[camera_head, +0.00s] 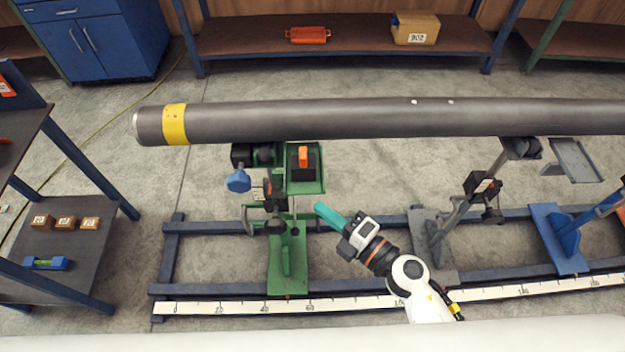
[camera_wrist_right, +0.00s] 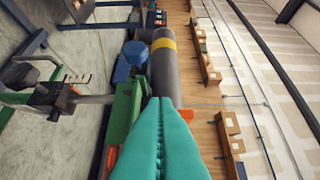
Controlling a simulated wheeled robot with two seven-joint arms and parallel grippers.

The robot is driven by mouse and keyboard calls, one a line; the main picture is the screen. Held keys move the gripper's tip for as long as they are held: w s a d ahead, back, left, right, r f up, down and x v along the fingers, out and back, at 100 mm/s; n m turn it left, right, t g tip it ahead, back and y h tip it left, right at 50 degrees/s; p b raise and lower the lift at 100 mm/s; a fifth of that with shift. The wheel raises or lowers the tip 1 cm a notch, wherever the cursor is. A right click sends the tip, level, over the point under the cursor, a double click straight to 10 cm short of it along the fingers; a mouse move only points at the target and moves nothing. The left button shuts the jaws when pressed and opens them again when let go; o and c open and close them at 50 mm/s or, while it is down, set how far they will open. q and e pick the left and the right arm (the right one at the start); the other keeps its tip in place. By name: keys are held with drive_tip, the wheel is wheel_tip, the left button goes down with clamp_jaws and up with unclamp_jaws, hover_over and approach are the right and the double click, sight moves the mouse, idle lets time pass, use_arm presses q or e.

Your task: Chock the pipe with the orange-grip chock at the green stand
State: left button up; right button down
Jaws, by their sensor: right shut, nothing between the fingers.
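The long grey pipe (camera_head: 350,120) lies across the stands, with a yellow band near its left end; it also shows in the wrist view (camera_wrist_right: 163,76). The green stand (camera_head: 287,262) is under its left part. A dark chock with an orange grip (camera_head: 303,157) sits in the green stand's tray, just in front of the pipe. My right gripper (camera_head: 318,207) has teal fingers, shut and empty, in front of and below the tray. In the wrist view its fingers (camera_wrist_right: 160,105) point toward the pipe and hide most of the chock. My left gripper is not in view.
A blue knob (camera_head: 238,181) sticks out left of the green stand. A grey stand (camera_head: 432,245) and a blue stand (camera_head: 556,240) are to the right on the blue rail frame. A side shelf (camera_head: 70,265) with small boxes is at left. Floor behind the pipe is clear.

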sight(312, 179)
drive_tip(key=w+a, duration=0.2)
drive_tip(key=w, duration=0.1)
drive_tip(key=w+p, duration=0.1)
drive_tip(key=w, duration=0.1)
drive_tip(key=shift+w+a, duration=0.15)
drive_tip(key=shift+a, duration=0.25)
drive_tip(key=shift+w+d, duration=0.1)
drive_tip(key=shift+w, duration=0.65)
drive_tip(key=w, duration=0.4)
drive_tip(key=shift+s, duration=0.15)
